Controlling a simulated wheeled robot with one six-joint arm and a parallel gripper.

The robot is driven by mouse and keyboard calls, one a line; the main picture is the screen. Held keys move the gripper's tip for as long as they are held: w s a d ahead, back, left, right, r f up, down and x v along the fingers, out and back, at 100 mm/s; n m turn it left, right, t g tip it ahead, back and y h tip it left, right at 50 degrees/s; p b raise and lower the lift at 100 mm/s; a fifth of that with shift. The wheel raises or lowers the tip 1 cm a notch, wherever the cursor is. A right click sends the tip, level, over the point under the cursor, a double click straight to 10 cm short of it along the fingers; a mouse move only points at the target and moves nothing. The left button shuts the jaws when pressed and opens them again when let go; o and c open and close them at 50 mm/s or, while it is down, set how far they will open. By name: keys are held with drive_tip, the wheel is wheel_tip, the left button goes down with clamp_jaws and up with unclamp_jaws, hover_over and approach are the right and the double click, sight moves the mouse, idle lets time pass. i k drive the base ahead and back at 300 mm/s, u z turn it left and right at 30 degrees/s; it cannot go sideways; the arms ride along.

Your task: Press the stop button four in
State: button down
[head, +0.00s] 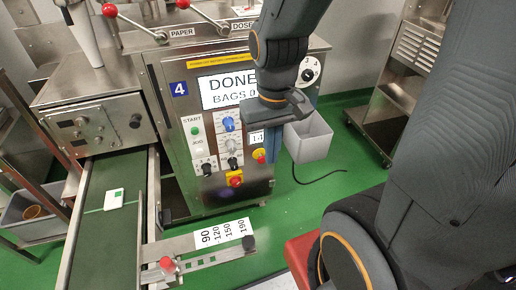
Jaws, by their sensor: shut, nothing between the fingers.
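Machine four (218,67) is a steel cabinet with a blue "4" plate and a screen reading "DONE" and "BAGS". On its front panel, a red button on a yellow disc (259,156) sits at the lower right, partly beside my gripper's fingers. A second red control on a yellow plate (235,181) sits lower and further left. I cannot read a stop label on either. My gripper (272,158) is shut and empty, its blue fingers pointing down in front of the panel's right side. I cannot tell whether it touches the button. It hides part of the screen and panel.
A green START button (194,131) and several knobs fill the panel's left and middle. A grey bin (309,138) hangs at the machine's right. A conveyor (108,225) with a white packet (114,199) runs at left. A guide with a number scale (222,233) stands in front.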

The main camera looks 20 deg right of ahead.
sight(261, 159)
drive_tip(key=k, duration=1.35)
drive_tip(key=z, duration=0.35)
drive_tip(key=i, duration=0.5)
drive_tip(key=z, duration=0.3)
